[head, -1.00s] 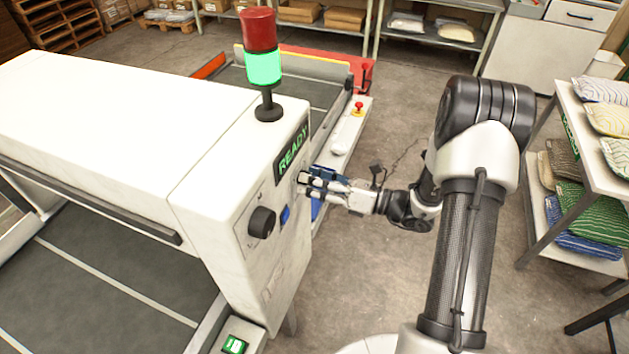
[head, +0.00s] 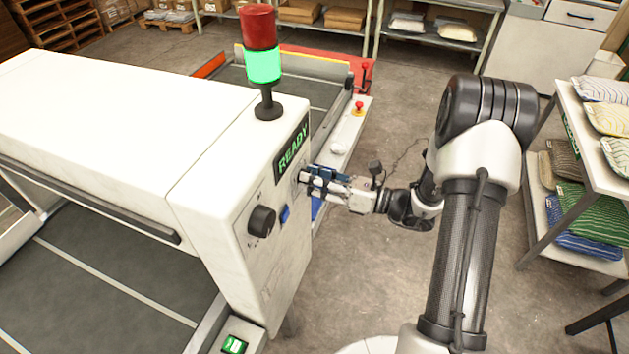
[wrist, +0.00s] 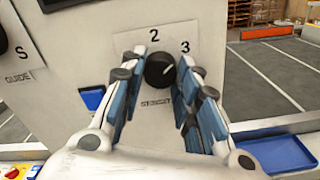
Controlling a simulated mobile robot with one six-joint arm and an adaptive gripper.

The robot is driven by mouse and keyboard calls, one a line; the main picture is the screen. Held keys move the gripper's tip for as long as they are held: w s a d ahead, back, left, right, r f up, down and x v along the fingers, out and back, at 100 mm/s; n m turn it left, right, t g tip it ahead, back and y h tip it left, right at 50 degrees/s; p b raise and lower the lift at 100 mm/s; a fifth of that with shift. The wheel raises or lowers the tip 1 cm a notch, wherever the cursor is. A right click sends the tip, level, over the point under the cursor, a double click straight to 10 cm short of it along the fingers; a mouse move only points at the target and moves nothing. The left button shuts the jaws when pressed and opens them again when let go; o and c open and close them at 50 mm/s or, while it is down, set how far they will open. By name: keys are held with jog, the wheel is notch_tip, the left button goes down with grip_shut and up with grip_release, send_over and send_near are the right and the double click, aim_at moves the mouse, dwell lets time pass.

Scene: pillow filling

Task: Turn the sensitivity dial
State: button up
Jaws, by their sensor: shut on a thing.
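The sensitivity dial (wrist: 159,71) is a black round knob with a white pointer line on the white machine's panel. In the wrist view, the numbers 2 and 3 show above it and a partly covered label below it. The pointer slants up to the right, towards the 3. My gripper (wrist: 161,82) has its blue-padded fingers on both sides of the dial, closed on it. In the head view, my gripper (head: 304,179) is at the panel below the READY display (head: 293,148), and its fingers hide the dial.
A black guide knob (head: 262,221) and a blue part (head: 285,214) sit nearby on the same panel. A signal tower (head: 263,66) glows green on the machine's top (head: 130,115). A shelf with pillows (head: 582,205) stands at the right. Open floor lies between.

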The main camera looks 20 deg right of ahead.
jog(key=shift+w+d+n+b, duration=0.1)
jog(key=shift+n+b, duration=2.85)
jog(key=shift+n, duration=2.15)
jog(key=o, duration=1.1)
jog(key=shift+c, duration=0.2)
jog(key=v, duration=1.2)
